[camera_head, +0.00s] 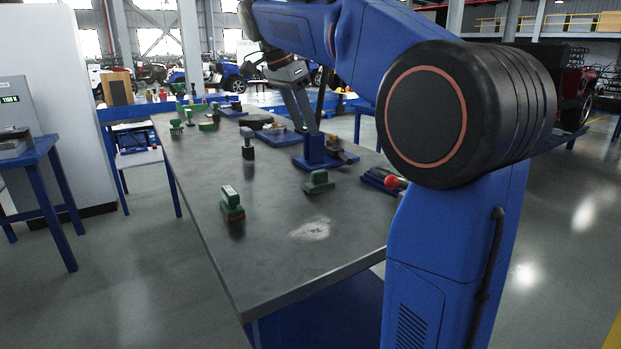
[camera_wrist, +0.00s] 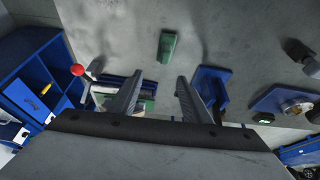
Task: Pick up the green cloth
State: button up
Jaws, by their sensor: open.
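I cannot make out a green cloth for certain in either view. A small green block-like piece (camera_head: 318,182) lies on the grey workbench (camera_head: 275,225), right of its middle. A green piece (camera_wrist: 167,46), perhaps the same one, lies beyond my fingertips in the wrist view. A green and red piece (camera_head: 232,204) stands nearer the bench's left edge. Several smaller green pieces (camera_head: 190,117) stand at the far end. My gripper (camera_wrist: 160,79) is open, its two fingers apart, with nothing held between them. A greenish patch (camera_wrist: 147,94) shows low between the fingers, its form unclear.
A blue fixture (camera_head: 320,152) stands on the bench beside a red-knobbed device (camera_head: 392,182). The red knob (camera_wrist: 78,70) also shows in the wrist view. A blue shelf unit (camera_wrist: 35,75) is at the left there. The bench's near end is clear.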

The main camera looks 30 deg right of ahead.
send_near(319, 171)
jog(key=x, duration=0.5)
jog(key=shift+s+d, duration=0.15)
jog(key=shift+d, duration=0.15)
jog(key=shift+x, duration=2.65)
jog(key=shift+a, duration=0.2)
jog(key=c, duration=0.8)
